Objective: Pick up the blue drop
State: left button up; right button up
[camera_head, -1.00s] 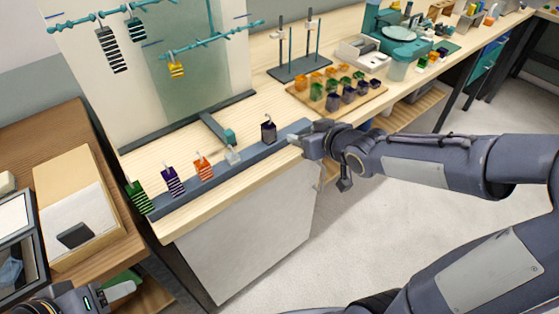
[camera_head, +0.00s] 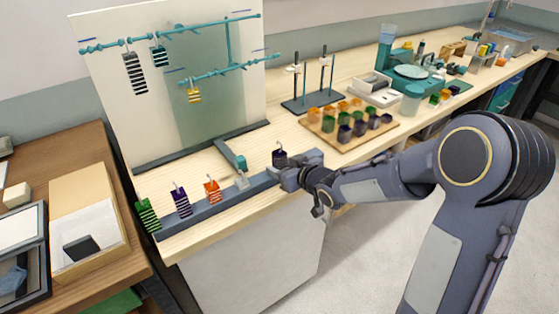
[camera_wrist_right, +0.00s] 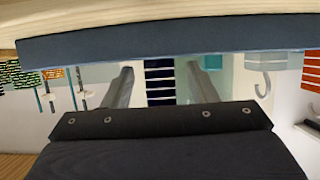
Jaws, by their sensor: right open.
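The blue drop (camera_head: 280,158) is a dark navy block with a thin wire hook, upright on the grey rail (camera_head: 220,196) at the bench's front edge. My right gripper (camera_head: 287,176) is open at the rail, just in front of the drop, and overlaps its lower part in the head view. The right wrist view appears upside down. There the drop (camera_wrist_right: 158,82) shows dark blue and white stripes and lies between my two open fingers, with space on both sides. I cannot tell whether the fingers reach fully around it. My left gripper is not in view.
A pale drop (camera_head: 242,182), an orange one (camera_head: 212,190), a purple one (camera_head: 181,201) and a green one (camera_head: 148,214) stand left along the rail. Teal branched rods (camera_head: 170,36) carry hanging drops behind. A wooden tray (camera_head: 345,145) of coloured cups is to the right.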

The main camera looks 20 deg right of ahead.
aim_at(283, 157)
jog(key=shift+c, duration=0.4)
jog(key=c, duration=1)
jog(key=shift+c, duration=0.3)
jog(key=shift+r, duration=0.2)
jog(key=shift+r, duration=0.25)
notch_tip(283, 157, up, 2)
jog(key=shift+r+p, duration=0.15)
jog(key=shift+p, duration=0.15)
jog(key=s+a+r+p, duration=0.6)
jog(key=s+r, duration=0.4)
jog(key=s, duration=0.2)
jog(key=shift+s+a+p, duration=0.15)
jog(key=shift+s+p, duration=0.1)
jog(key=shift+p, duration=0.05)
